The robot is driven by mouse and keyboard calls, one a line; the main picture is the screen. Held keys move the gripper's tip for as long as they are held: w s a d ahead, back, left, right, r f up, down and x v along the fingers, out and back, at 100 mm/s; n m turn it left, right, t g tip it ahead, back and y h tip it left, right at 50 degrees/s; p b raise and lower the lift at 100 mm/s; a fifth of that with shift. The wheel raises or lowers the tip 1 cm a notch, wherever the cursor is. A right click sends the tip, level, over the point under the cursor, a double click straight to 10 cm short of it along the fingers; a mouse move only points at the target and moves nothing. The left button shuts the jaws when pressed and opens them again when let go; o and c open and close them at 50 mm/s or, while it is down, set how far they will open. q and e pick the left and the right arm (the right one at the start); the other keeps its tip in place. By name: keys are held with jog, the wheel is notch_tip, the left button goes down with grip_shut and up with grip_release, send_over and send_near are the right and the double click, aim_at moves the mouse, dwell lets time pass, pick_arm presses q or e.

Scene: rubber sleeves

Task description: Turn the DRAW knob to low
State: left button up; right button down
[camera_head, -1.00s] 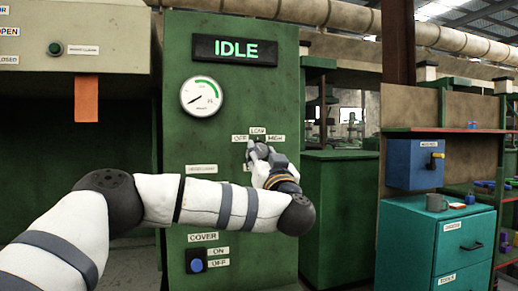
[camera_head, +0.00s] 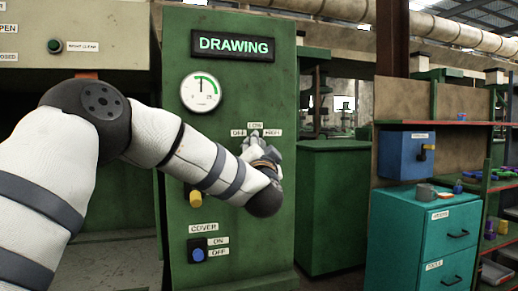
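The green control panel (camera_head: 232,118) stands in front of me. The DRAW knob is at the OFF, LOW (camera_head: 255,126) and HIGH labels, mostly hidden by my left gripper (camera_head: 254,137). The gripper's fingertips are at the knob, just under the LOW label. I cannot tell whether they are closed on it or which way the knob points. The display (camera_head: 232,46) reads DRAWING in green. The gauge (camera_head: 201,92) above the knob has its needle pointing about straight up. My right gripper is not in view.
A yellow knob (camera_head: 195,198) and the COVER switch with a blue button (camera_head: 198,254) are lower on the panel. A teal cabinet (camera_head: 420,235) with a mug (camera_head: 424,191) and a blue box (camera_head: 404,156) stand right. My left arm crosses the panel's left side.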

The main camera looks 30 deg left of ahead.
pick_arm(q)
jog(key=shift+m, duration=0.3)
jog(key=o, duration=1.2)
jog(key=shift+a, duration=0.1)
jog(key=shift+c, duration=0.2)
jog(key=shift+s, duration=0.1)
jog(key=v, duration=1.2)
